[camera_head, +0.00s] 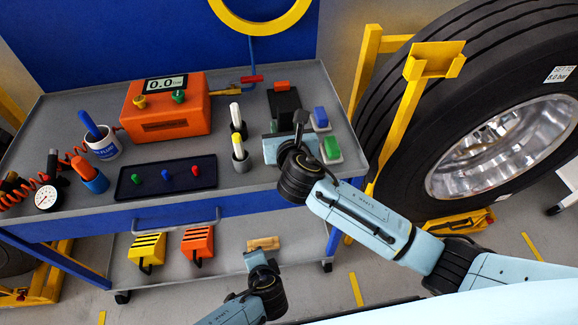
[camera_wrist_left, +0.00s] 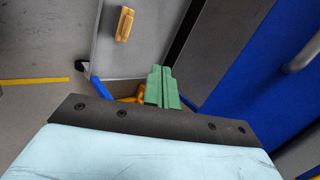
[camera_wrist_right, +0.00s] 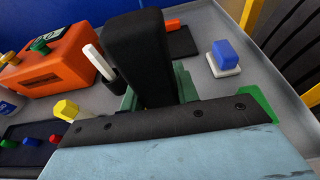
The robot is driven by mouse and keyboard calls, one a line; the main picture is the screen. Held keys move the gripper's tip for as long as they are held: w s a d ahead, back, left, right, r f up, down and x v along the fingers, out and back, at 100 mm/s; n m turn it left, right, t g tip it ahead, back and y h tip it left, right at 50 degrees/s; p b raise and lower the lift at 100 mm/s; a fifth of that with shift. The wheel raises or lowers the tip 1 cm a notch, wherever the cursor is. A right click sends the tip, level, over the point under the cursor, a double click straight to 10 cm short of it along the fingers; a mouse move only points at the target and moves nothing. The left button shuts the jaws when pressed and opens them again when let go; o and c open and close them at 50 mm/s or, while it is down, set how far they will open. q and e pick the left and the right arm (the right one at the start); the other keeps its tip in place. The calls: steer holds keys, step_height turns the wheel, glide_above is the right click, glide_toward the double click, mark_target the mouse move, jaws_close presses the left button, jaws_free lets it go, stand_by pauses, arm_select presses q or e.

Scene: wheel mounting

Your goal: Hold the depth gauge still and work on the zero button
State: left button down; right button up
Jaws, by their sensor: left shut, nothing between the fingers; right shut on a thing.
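My right gripper (camera_head: 294,140) is above the right part of the cart top, shut on a dark upright tool that I take to be the depth gauge (camera_head: 301,120). In the right wrist view the gauge (camera_wrist_right: 138,55) is a tall black body between green fingers, seen from behind. Its zero button and display do not show. My left gripper (camera_head: 258,258) is low in front of the cart, well apart from the gauge. In the left wrist view its green fingers (camera_wrist_left: 160,88) are shut together and empty.
An orange device (camera_head: 168,115) reading 0.0, a black tray (camera_head: 150,187) with coloured pegs, pen cups (camera_head: 240,162), a black holder (camera_head: 284,103), and blue (camera_head: 320,116) and green (camera_head: 331,148) blocks stand on the cart. A wheel (camera_head: 490,110) stands right. A wooden block (camera_head: 263,243) lies below.

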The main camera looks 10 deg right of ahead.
arm_select(q)
steer(key=d+r+m+t+h, duration=0.1)
steer(key=d+r+t, duration=0.3)
steer(key=r, duration=0.7)
steer(key=d+r+m+t, duration=0.1)
steer(key=d+r+t, duration=0.3)
steer(key=d+r, duration=0.3)
step_height(320, 180, up, 4)
steer(key=shift+s+d+f+m+h, duration=0.1)
steer(key=shift+s+d+m+h, duration=0.1)
steer(key=shift+m+h, duration=0.15)
steer(key=w, duration=0.4)
steer(key=w+f, duration=0.1)
steer(key=w, duration=0.9)
steer(key=shift+f, duration=0.3)
steer(key=shift+w, duration=0.1)
